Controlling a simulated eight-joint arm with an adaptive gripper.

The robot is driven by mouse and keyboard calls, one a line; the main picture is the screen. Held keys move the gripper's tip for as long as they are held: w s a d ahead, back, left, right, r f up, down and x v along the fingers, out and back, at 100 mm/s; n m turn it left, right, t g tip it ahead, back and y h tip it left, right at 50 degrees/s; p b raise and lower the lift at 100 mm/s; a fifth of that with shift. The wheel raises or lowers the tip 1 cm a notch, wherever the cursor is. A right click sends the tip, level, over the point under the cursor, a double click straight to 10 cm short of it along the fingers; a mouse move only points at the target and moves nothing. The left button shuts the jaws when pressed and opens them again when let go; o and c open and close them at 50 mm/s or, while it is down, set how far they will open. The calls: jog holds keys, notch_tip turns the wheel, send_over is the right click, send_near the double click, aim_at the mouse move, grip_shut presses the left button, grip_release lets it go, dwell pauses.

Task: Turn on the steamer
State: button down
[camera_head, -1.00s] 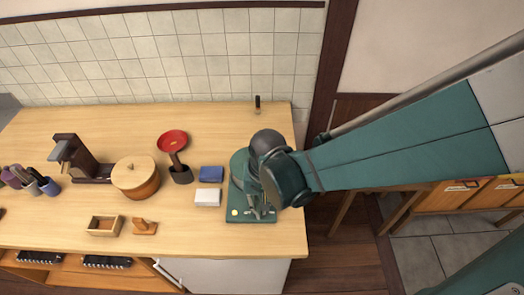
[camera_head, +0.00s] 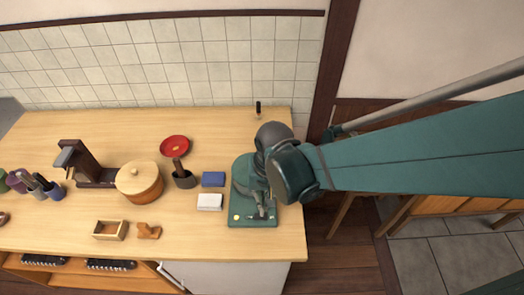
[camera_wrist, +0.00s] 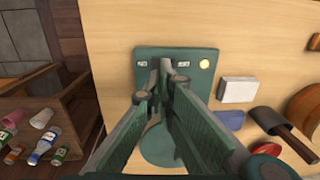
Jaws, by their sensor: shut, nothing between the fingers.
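The steamer is a flat green unit (camera_head: 238,222) at the right end of the counter. A round yellow button or light (camera_head: 236,217) sits at its front left corner, and it also shows in the wrist view (camera_wrist: 204,64). Two small pale marked fittings (camera_wrist: 183,65) lie along the same edge in the wrist view. My gripper (camera_head: 264,213) is shut and empty, pointing down over the front edge of the steamer. In the wrist view its fingertips (camera_wrist: 166,70) lie between the two fittings; I cannot tell whether they touch. My arm and fingers hide much of the steamer.
A lidded wooden tub (camera_head: 139,181) stands farther left. The counter behind the steamer is mostly clear.

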notch_tip(320, 180, up, 8)
jog(key=d+p, duration=0.1)
jog(key=shift+d, duration=0.15)
dwell(0.4)
jog(key=shift+w+d, duration=0.1)
dwell(0.5)
jog(key=d+r+t, duration=0.3)
jog(key=d+r, duration=0.2)
jog(key=d, duration=0.4)
jog(key=w+d+r+t+b, duration=0.1)
jog(key=d+r+t, duration=0.3)
jog(key=d, duration=0.6)
notch_tip(320, 180, up, 2)
jog(key=shift+d+r+h, duration=0.1)
jog(key=shift+d+h, duration=0.1)
jog(key=shift+h, duration=0.2)
jog(key=c, duration=3.2)
grip_release()
jog(key=shift+c, duration=0.2)
jog(key=o, duration=1.2)
jog(key=shift+o, duration=0.2)
